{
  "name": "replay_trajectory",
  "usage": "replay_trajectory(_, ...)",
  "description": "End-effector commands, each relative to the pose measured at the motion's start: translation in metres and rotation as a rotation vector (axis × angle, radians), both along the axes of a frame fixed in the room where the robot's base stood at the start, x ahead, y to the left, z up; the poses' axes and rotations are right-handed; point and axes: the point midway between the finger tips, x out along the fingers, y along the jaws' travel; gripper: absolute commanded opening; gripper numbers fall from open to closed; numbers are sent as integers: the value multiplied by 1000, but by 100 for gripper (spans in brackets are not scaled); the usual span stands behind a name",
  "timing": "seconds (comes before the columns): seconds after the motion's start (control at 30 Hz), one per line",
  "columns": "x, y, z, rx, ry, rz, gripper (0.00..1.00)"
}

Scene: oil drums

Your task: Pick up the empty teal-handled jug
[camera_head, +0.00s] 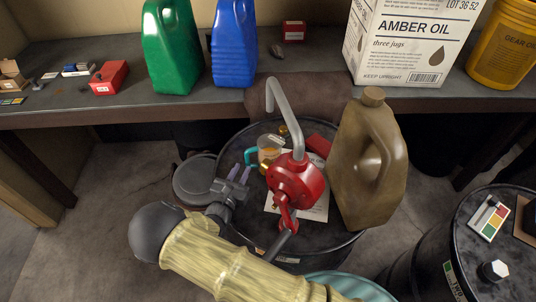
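A small clear jug (271,152) with a teal handle (251,158) stands on the black drum top (225,142), behind the red pump. The handle points left. The pump hides part of the jug, and I cannot tell whether it is empty. My gripper (239,170) is just left of and in front of the handle. Its two fingers point away from me with a small gap between them, and nothing shows between them. I cannot tell whether a finger touches the handle.
A red hand pump (296,183) with a grey spout rises from the drum. A tall brown jug (367,165) stands at its right, and a red box (319,145) lies behind. The bench (180,107) runs along the back. Another drum (465,225) stands right.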

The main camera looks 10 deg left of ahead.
Motion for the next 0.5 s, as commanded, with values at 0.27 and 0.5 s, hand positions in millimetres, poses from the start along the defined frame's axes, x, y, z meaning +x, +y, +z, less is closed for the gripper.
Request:
replay_trajectory(0.27,6,-2,1,0,-1,-2,24)
replay_trajectory(0.5,39,-10,2,1,-1,-2,24)
